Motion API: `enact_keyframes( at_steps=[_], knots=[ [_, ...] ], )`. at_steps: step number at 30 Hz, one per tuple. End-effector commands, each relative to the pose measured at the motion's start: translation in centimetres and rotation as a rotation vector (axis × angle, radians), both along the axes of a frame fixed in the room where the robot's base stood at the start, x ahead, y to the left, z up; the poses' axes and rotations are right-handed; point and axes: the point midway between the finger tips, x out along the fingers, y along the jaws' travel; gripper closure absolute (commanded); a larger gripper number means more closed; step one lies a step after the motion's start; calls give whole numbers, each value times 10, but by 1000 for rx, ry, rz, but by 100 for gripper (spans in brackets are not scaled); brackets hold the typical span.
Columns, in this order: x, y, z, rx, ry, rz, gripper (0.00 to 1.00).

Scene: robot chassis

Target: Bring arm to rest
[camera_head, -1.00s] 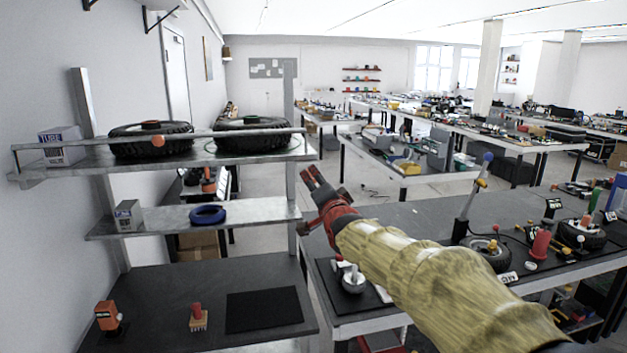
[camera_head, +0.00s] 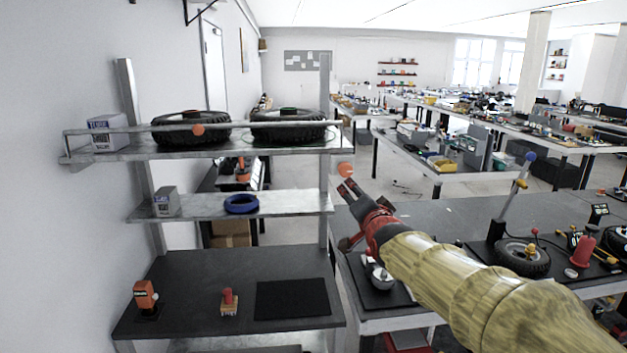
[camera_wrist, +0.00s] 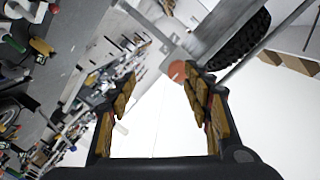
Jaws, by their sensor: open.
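My gripper (camera_head: 352,190) is at the end of my arm, which reaches up and left from the lower right in the head view. It is raised in front of the right end of the metal shelf unit (camera_head: 240,153). In the wrist view my gripper (camera_wrist: 158,92) has its two fingers spread wide with nothing between them. An orange ball-like thing (camera_head: 346,170) shows just above the fingertips in the head view. It also shows beside the right finger in the wrist view (camera_wrist: 177,70). I cannot tell whether it touches the finger.
Two tyres (camera_head: 190,130) lie on the top shelf beside a box (camera_head: 107,132). A blue ring (camera_head: 241,204) and a small box (camera_head: 166,202) sit on the middle shelf. A workbench (camera_head: 440,212) with a wheel (camera_head: 523,257) and tools stands to the right, under my arm.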

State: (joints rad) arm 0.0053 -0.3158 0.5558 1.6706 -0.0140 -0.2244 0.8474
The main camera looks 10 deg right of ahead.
Motion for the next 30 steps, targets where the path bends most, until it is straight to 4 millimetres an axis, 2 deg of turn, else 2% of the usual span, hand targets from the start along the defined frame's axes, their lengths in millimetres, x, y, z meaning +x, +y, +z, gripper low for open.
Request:
enact_keyframes(
  at_steps=[1,3,5,6,8,9,11,12,14,18,22,24,30],
  knots=[
    [-5,0,-31,-52,81,7,51],
    [-22,0,-73,-147,212,30,51],
    [-47,-1,-105,-233,331,64,51],
    [-68,-1,-123,-289,406,92,51],
    [-102,-1,-147,-367,514,140,51],
    [-126,-1,-160,-414,580,175,51],
    [-165,0,-178,-479,670,232,51],
    [-191,0,-187,-516,725,269,51],
    [-231,0,-199,-567,800,328,51],
    [-325,1,-219,-659,939,458,51],
    [-401,2,-228,-699,1002,531,51],
    [-421,2,-227,-701,988,525,51],
    [-429,3,-205,-715,911,491,51]
  ],
)
